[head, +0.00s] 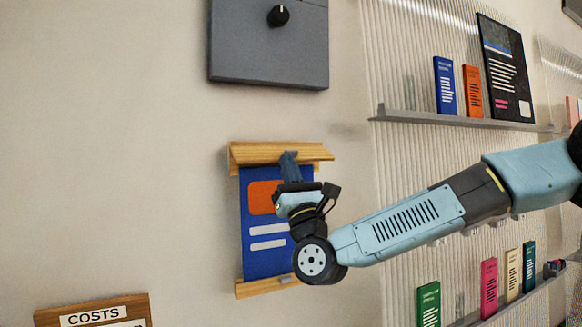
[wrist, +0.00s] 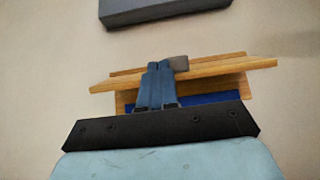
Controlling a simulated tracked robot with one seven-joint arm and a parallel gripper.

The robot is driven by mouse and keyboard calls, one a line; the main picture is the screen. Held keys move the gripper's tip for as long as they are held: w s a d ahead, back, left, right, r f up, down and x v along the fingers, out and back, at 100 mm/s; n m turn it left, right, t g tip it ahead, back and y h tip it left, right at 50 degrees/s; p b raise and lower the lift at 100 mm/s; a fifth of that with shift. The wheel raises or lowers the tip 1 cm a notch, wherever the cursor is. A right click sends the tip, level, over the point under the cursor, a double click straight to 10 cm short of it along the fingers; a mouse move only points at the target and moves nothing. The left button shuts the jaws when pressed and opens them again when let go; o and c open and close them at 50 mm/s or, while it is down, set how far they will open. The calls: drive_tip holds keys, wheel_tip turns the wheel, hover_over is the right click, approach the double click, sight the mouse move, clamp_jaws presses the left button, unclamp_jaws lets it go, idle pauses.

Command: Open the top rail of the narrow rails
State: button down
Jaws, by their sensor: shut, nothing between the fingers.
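The narrow rails hold a blue poster (head: 262,225) with an orange block and white lines, on the wall. The wooden top rail (head: 243,152) runs along its upper edge; its front strip appears tilted outward from the backing, and the wrist view shows this strip (wrist: 225,66) above a lower wooden part (wrist: 232,86). A grey tab (wrist: 180,63) sits on the strip, beside my fingertips. The bottom rail (head: 258,288) lies flat along the lower edge. My gripper (head: 289,155) is shut and empty, its fingertips (wrist: 160,66) at the top rail's middle; contact is unclear.
A grey panel with a black knob (head: 279,15) is on the wall above. Ribbed wall with shelves (head: 455,119) of booklets stands at the right. A wooden board reading COSTS (head: 92,312) is at the lower left. The wall left of the rails is bare.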

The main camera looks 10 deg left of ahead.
drive_tip(key=shift+w+r, duration=0.15)
drive_tip(key=shift+w, duration=0.15)
